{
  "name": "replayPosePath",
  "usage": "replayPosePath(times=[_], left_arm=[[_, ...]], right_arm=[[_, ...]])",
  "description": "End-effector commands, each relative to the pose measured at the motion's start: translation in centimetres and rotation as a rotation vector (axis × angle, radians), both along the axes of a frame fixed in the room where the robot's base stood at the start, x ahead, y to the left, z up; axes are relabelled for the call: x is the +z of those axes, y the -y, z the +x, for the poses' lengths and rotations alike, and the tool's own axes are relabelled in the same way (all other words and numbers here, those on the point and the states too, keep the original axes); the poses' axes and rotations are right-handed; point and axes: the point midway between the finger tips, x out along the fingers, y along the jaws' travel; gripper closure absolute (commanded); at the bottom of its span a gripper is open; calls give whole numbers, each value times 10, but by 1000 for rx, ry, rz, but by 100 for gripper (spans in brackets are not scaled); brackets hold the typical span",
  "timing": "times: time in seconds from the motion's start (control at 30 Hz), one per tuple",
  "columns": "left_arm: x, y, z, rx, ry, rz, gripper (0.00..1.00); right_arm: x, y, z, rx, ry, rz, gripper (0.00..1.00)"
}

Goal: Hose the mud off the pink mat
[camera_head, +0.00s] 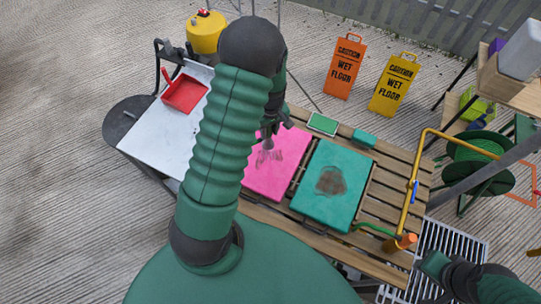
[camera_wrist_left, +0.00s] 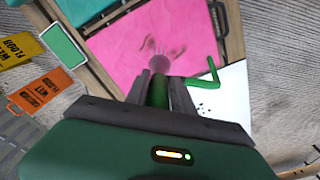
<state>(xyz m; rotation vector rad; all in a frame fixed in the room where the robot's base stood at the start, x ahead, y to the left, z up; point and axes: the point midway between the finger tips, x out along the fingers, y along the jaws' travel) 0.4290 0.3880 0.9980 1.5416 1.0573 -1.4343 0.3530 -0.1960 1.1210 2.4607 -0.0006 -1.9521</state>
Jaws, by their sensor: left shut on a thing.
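The pink mat (camera_head: 283,168) lies on the slatted wooden table, with a faint brown mud smear (camera_head: 266,157) near its upper left part. The pink mat (camera_wrist_left: 118,52) and its smear (camera_wrist_left: 160,50) also fill the upper middle of the left wrist view. My left gripper (camera_head: 270,130) is above the mat's far left part, partly hidden by my arm. Its fingers are shut on a green cylindrical piece (camera_wrist_left: 157,92), probably the hose nozzle; a bent green part (camera_wrist_left: 205,76) shows beside it. My right gripper (camera_head: 437,268) is at the lower right, its fingers unclear.
A teal mat (camera_head: 325,205) with a dark brown patch lies right of the pink one. A yellow pipe (camera_head: 406,205) with a blue valve rises at the table's right. A white board with a red tray (camera_head: 185,93) is left. Wet-floor signs (camera_head: 345,68) stand behind.

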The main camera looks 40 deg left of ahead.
Motion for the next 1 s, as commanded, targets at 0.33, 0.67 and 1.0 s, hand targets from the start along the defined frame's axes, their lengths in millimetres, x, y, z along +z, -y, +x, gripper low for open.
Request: replayPosePath(times=[0.33, 0.67, 1.0], left_arm=[[0, 0, 0, 0, 0, 0, 100], [1, 6, 7, 0, 1, 1, 100], [1, 24, 24, -1, 1, 1, 100]], right_arm=[[0, 0, 0, 0, 0, 0, 67], [2, 0, 0, 0, 0, 0, 67], [7, 0, 0, 0, 0, 0, 67]])
